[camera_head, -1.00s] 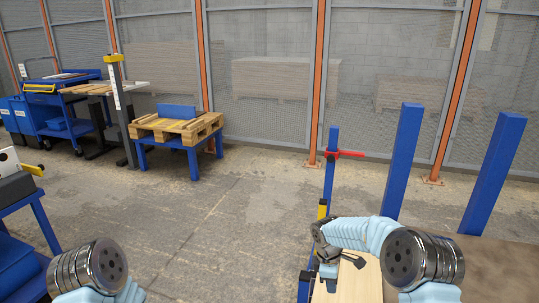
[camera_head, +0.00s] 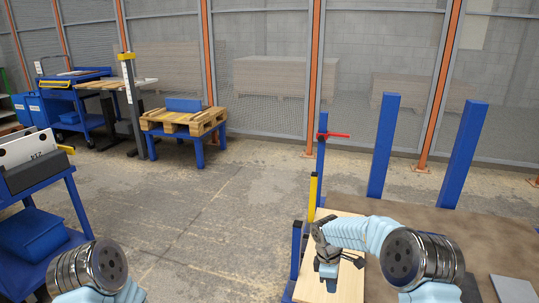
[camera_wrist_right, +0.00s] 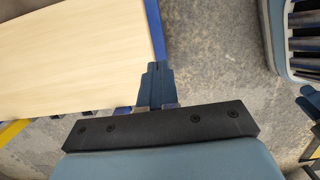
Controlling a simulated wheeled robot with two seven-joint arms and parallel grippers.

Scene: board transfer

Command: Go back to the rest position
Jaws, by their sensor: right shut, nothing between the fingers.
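My right gripper (camera_head: 328,281) shows below the folded right arm in the camera_head view, over or beside a pale wooden board (camera_head: 349,285) on the right-hand table. In the right wrist view the gripper (camera_wrist_right: 157,68) is shut and empty, its fingers together near the edge of the board (camera_wrist_right: 75,45). I cannot tell from these views how high it is above the board. Of my left arm only the shoulder and a light blue link show at the lower left; my left gripper is out of view.
The brown table (camera_head: 475,245) has blue posts (camera_head: 384,145) and a red clamp handle (camera_head: 334,136). A blue cart (camera_head: 50,240) stands close at left. A pallet on a blue stand (camera_head: 185,123) is near the mesh fence. The floor (camera_head: 225,215) between is clear.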

